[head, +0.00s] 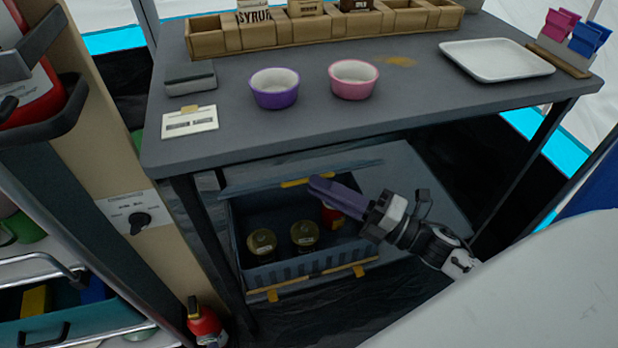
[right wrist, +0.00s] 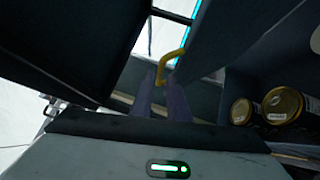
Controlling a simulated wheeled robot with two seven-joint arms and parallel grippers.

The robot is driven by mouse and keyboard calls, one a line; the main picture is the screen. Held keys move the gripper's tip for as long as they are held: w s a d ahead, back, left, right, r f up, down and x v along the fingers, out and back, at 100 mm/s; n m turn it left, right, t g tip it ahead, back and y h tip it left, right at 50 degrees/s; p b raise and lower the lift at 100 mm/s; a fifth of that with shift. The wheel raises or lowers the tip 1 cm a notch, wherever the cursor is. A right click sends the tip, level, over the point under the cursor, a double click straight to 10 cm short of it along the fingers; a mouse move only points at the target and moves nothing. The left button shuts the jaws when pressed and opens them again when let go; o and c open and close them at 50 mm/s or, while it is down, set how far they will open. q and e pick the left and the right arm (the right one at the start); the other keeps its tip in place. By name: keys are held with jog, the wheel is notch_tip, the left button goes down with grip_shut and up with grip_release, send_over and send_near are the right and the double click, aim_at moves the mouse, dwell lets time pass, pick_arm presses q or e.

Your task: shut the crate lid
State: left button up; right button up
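The blue-grey crate (head: 310,265) stands on the floor under the table, its mouth uncovered. Its lid (head: 250,178) is raised at the back, with a yellow handle (head: 296,183) on its edge; the handle also shows in the right wrist view (right wrist: 174,60). My right gripper (head: 318,188) reaches in from the right over the crate, its purple fingers by the handle. In the right wrist view the fingers (right wrist: 162,90) stand apart, with the handle at their tips; no firm grip shows. My left gripper is not in view.
Two gold-lidded jars (head: 304,234) and a red item (head: 332,214) are in the crate. The table (head: 420,105) above bears bowls, a white tray (head: 497,59) and a wooden rack. A table leg (head: 215,250) stands left of the crate; a red extinguisher (head: 205,325) is nearby.

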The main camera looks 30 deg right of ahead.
jog(key=v, duration=0.6)
jog(key=shift+p, duration=0.35)
jog(key=shift+s+d, duration=0.1)
